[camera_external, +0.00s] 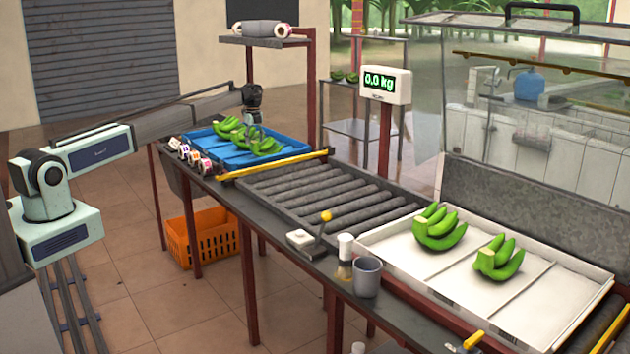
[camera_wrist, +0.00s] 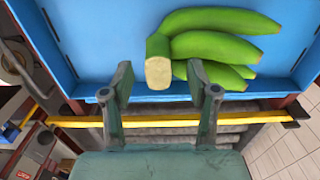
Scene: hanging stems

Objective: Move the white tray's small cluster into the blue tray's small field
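The white tray (camera_external: 540,305) holds two green banana clusters: a larger one (camera_external: 438,230) at left and a smaller one (camera_external: 499,259) to its right. The blue tray (camera_external: 292,150) holds green clusters, one at left (camera_external: 227,127) and one at right (camera_external: 262,143). My gripper (camera_external: 253,118) is over the blue tray, close to these clusters. In the wrist view my gripper (camera_wrist: 160,80) is open, with one finger on each side of a cluster's pale cut crown (camera_wrist: 159,70). Gaps show between the fingers and the crown. The blue tray's field divisions are hard to make out.
A roller conveyor (camera_external: 325,190) with yellow bars lies between the trays. A scale display (camera_external: 386,85) reading 0.0 kg stands behind it. A grey mug (camera_external: 367,277), a small bottle (camera_external: 345,247) and a lever box (camera_external: 303,239) sit on the front ledge. An orange crate (camera_external: 205,237) is below.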

